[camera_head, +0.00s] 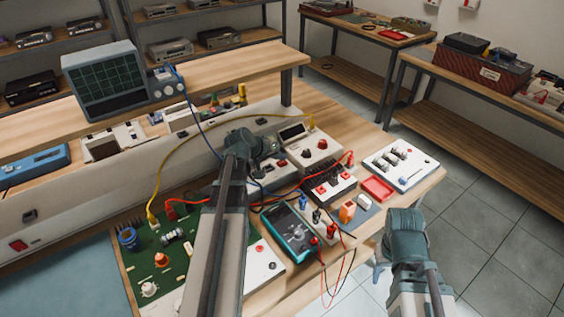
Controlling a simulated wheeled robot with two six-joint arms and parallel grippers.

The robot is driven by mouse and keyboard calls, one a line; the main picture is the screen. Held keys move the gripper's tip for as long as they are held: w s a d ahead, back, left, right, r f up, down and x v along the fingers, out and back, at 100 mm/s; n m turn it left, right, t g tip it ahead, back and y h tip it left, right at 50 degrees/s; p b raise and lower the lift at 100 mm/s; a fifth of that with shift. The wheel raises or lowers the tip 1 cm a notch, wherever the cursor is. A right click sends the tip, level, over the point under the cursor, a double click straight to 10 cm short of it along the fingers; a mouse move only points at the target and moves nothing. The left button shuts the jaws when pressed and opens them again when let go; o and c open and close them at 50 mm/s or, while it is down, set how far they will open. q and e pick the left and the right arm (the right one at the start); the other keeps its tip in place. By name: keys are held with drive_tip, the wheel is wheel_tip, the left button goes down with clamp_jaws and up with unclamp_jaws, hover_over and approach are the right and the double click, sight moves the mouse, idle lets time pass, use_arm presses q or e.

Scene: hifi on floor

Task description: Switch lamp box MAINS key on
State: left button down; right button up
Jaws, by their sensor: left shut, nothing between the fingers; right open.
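Several small boxes with switches and knobs stand on the wooden bench; I cannot read their labels, so I cannot tell for sure which is the lamp box or which key is MAINS.
Yellow, blue, red and black cables cross the bench. A teal meter (289,231), a green circuit board (165,262), a red tray (378,189) and a white panel (401,164) lie around. An oscilloscope (105,80) stands on the raised shelf (215,78). Floor is free at right.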

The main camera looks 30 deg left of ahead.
sight(280, 165)
use_arm(q)
drive_tip(key=shift+r+p, duration=2.85)
drive_tip(key=shift+r, duration=0.15)
drive_tip(key=shift+f, duration=0.1)
drive_tip(key=shift+s, duration=0.1)
